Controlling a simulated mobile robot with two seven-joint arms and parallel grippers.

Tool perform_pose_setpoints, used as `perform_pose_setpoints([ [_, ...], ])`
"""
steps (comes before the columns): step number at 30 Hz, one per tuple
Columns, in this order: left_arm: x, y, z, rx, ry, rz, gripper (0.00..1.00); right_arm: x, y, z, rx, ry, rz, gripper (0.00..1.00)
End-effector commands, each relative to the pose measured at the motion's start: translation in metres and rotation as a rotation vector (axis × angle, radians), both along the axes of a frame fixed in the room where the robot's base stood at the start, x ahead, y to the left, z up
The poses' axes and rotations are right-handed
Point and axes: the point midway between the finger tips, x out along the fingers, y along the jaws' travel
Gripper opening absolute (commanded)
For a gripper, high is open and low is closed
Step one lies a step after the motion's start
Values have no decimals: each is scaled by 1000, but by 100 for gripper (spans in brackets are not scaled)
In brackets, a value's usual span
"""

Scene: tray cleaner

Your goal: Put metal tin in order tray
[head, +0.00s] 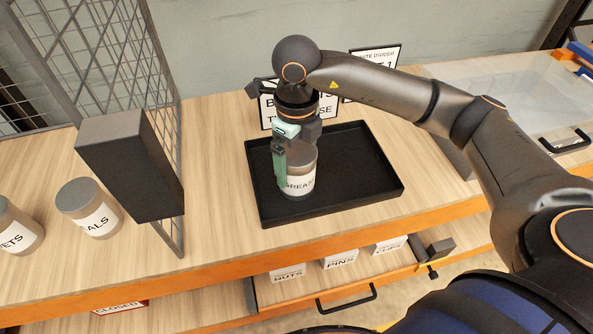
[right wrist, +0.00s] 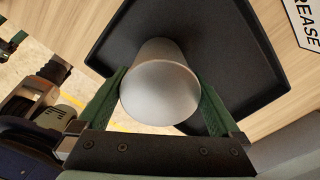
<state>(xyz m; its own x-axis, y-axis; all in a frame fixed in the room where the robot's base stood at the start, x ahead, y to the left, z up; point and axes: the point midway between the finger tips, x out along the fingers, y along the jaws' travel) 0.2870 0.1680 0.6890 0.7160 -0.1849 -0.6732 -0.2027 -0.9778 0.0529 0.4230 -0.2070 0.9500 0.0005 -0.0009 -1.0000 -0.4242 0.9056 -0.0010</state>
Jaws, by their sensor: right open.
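The metal tin (head: 305,160) is a grey cylinder with a white label that reads GREASE. It is upright inside the black order tray (head: 358,165), towards its left side, and looks to rest on the tray floor. My right gripper (head: 283,165) points down over the tin from above, with its green fingers on either side of it. In the right wrist view the grey tin (right wrist: 160,92) sits between the two open fingers (right wrist: 160,105); the dark tray (right wrist: 235,70) lies below. Whether a finger touches the tin is unclear. My left gripper does not show in the head view.
Two other labelled tins (head: 92,208) (head: 14,228) stand at left. A dark upright block (head: 130,165) and a wire mesh panel (head: 85,45) stand between them and the tray. Signs (head: 375,62) stand behind the tray. An open drawer (head: 335,285) with labelled compartments is below the counter.

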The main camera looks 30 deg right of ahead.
Motion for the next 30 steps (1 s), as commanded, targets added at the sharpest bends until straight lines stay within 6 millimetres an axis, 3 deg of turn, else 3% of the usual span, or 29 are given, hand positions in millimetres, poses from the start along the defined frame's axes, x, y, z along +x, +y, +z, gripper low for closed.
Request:
perform_pose_setpoints([
  [6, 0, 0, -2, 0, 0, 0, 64, 1, 0, 48, 1, -5, 0, 100],
  [12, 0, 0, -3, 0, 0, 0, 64, 0, 0, 72, 0, -1, 0, 100],
  [30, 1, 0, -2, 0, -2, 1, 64, -1, 5, 75, 18, 3, 9, 100],
])
